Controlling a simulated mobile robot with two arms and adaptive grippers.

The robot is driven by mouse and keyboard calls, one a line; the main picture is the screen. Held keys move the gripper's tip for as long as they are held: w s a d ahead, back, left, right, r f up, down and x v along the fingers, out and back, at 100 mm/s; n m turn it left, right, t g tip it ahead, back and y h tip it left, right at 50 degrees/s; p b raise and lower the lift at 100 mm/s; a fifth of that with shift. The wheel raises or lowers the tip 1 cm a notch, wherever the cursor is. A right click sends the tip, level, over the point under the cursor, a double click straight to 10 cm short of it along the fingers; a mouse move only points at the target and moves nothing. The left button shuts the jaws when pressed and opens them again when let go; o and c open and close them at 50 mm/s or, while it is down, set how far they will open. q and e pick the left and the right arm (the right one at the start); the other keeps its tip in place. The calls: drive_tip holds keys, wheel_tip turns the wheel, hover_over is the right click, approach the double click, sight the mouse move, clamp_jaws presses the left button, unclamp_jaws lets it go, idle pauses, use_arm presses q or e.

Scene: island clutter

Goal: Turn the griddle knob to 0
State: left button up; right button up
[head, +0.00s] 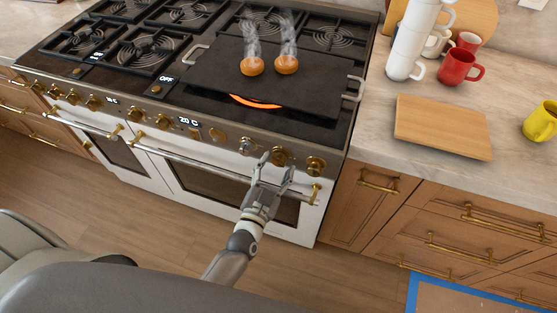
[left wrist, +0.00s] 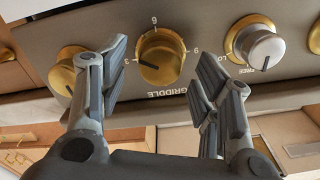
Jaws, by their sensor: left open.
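The brass griddle knob (head: 281,156) is on the white range's front panel. In the left wrist view the griddle knob (left wrist: 160,57) sits above the upside-down word GRIDDLE. My right gripper is out of view.
A silver knob (head: 246,146) and another brass knob (head: 316,166) flank the griddle knob closely. A cutting board (head: 443,126), red mug (head: 460,66) and stacked white cups (head: 408,45) stand on the right counter.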

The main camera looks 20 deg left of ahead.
use_arm(q)
drive_tip(key=shift+w, duration=1.2)
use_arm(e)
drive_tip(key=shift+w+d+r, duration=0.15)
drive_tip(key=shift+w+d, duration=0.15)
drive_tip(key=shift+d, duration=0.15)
use_arm(q)
drive_tip(key=c, duration=1)
drive_tip(key=shift+c, duration=0.2)
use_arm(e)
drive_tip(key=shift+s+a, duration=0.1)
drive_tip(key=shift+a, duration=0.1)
